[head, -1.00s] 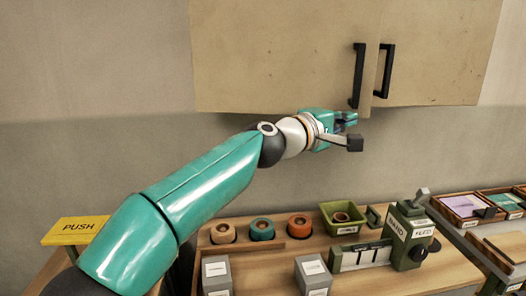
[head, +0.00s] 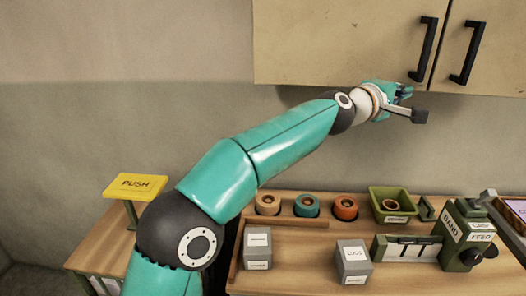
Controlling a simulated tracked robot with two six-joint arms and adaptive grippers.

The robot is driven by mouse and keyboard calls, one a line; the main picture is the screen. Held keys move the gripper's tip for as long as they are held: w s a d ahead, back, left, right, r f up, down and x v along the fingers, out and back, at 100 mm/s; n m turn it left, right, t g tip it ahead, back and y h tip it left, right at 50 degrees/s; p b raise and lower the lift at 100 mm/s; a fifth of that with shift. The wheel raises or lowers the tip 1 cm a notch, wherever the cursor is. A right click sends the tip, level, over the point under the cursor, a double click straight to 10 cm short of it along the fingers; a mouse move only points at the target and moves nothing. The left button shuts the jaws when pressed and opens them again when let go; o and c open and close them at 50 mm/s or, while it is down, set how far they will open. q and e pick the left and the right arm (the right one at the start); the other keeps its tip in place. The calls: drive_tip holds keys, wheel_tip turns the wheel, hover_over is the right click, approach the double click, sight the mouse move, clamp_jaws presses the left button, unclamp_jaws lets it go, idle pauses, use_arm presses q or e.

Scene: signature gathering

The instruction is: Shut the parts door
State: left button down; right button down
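A tan wall cabinet has a left door (head: 335,40) and a right door (head: 495,50), each with a black upright handle. The left handle (head: 422,48) and right handle (head: 467,52) stand beside the seam between the doors. Both doors look about flush, with only a thin dark line between them; no label shows which is the parts door. My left gripper (head: 412,103) is at the cabinet's lower edge, below the left handle. Its fingers are spread and nothing shows between them. I cannot tell whether it touches the door. My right gripper is out of view.
A yellow PUSH plate (head: 136,186) stands at left.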

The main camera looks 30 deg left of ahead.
use_arm(q)
drive_tip(key=shift+w+a+r, duration=0.1)
drive_tip(key=shift+r, duration=0.15)
